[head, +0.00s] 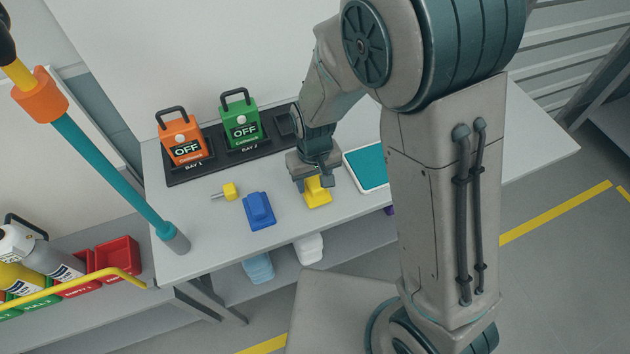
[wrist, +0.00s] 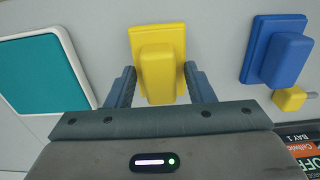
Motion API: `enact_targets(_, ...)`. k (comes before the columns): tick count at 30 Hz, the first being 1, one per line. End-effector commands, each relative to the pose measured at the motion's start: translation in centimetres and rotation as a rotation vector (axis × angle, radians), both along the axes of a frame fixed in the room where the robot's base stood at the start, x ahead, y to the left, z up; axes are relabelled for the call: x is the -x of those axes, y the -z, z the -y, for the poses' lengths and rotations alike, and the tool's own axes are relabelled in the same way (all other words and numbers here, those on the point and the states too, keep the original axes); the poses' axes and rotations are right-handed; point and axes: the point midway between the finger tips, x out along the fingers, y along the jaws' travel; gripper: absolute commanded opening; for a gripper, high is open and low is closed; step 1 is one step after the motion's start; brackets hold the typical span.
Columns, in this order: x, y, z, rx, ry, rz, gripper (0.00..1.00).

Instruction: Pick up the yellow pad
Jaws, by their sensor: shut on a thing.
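The yellow pad (head: 318,192) lies on the grey table, between the blue pad and the teal-topped panel. It has a flat base with a raised block on top. In the wrist view the yellow pad (wrist: 158,62) sits between my two fingers. My gripper (head: 314,182) is over the pad from above; in the wrist view my gripper (wrist: 158,82) is shut on the raised block of the pad. The fingers partly hide the pad's sides. I cannot tell whether the pad is clear of the table.
A blue pad (head: 259,211) and a small yellow piece with a grey pin (head: 230,191) lie to the left. A white-rimmed teal panel (head: 367,169) lies to the right. Orange (head: 181,140) and green (head: 240,125) units marked OFF stand in a black rack behind.

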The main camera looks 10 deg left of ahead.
Motion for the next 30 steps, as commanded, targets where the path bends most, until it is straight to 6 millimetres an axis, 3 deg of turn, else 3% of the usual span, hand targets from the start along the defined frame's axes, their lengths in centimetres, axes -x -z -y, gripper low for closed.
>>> enact_targets(5,-0.1,-2.7,-0.1,-0.005,-0.001,0.005,0.26)
enact_targets(15,3.5,-6.4,4.7,-0.004,0.001,0.005,0.26)
enact_targets(24,6.0,-8.9,8.0,-0.002,0.001,0.003,0.26)
enact_targets(30,6.8,-9.6,9.0,-0.001,0.000,0.001,0.26)
